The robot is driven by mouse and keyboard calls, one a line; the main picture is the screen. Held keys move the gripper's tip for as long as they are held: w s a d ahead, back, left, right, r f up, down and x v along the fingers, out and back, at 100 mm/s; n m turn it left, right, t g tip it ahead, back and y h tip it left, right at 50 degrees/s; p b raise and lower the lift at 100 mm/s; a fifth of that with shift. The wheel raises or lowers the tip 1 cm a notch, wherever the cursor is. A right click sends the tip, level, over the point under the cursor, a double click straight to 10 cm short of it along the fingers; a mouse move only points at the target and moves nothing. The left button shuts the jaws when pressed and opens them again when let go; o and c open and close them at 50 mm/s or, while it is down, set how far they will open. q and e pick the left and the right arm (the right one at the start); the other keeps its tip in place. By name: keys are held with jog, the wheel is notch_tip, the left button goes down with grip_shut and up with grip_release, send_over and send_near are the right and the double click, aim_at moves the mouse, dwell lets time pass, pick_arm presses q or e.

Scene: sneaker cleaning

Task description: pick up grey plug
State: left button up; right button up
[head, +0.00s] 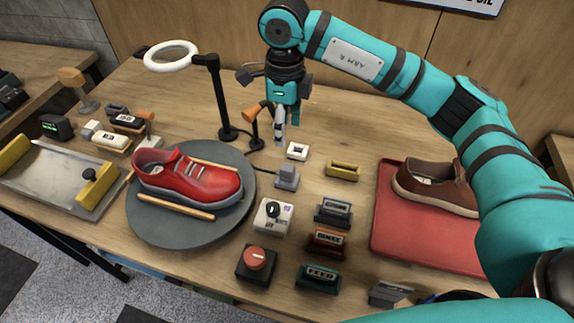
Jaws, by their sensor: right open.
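The grey plug (287,178) is a small block standing on the wooden table, just right of the round grey turntable. A dark cable runs from its left side toward the base of the ring lamp. My right gripper (286,130) reaches down from above, behind the plug in the picture. It is open, with nothing seen between its fingers, and apart from the plug. My left gripper is not in view.
A small white square block (298,151) sits between the gripper and the plug. A red sneaker (190,180) rests on the turntable (150,225). A ring lamp (213,90) stands behind it. A white dial box (272,216) and yellow block (342,170) are nearby.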

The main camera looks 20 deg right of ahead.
jog(key=p, duration=0.1)
send_over(287, 167)
notch_tip(287, 167, down, 6)
jog(key=shift+a+r, duration=0.1)
jog(key=shift+r, duration=0.05)
notch_tip(287, 167, down, 3)
jog(key=shift+w+p, duration=0.1)
jog(key=shift+p, duration=0.35)
jog(key=shift+f, duration=0.2)
jog(key=shift+f+p, duration=0.35)
jog(key=shift+p, duration=0.05)
jog(key=f, duration=0.1)
jog(key=f+p, duration=0.1)
jog(key=f, duration=0.1)
jog(key=shift+d+f, duration=0.2)
jog(key=shift+f, duration=0.45)
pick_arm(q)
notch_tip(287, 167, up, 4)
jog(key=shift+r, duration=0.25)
pick_arm(e)
jog(key=shift+c, duration=0.4)
